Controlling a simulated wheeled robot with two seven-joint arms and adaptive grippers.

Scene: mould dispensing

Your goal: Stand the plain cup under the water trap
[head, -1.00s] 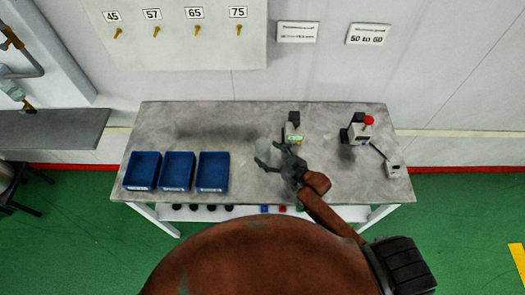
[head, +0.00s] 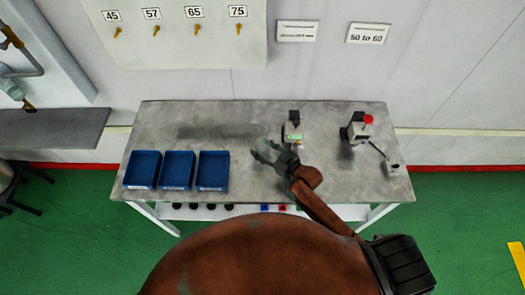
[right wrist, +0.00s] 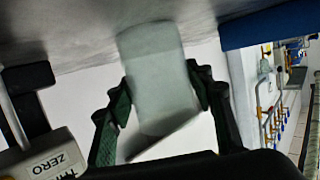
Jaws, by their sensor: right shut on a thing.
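The plain cup (right wrist: 160,80) is pale and translucent. In the right wrist view it is between the two dark fingers of my right gripper (right wrist: 165,95), which is shut on its sides. In the head view the right gripper (head: 268,153) is over the middle of the grey table, right of the blue bins, and largely covers the cup. I cannot tell whether the cup touches the table. A pipe fitting with a pale bowl (head: 13,90), seemingly the water trap, is at the far left above a grey shelf (head: 50,130). My left gripper is not in view.
Three blue bins (head: 178,170) stand on the left of the table (head: 220,116). A small scale (head: 293,134) is just behind my right gripper; its ZERO label (right wrist: 50,160) shows in the wrist view. A device with a red knob (head: 360,128) stands at the right.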

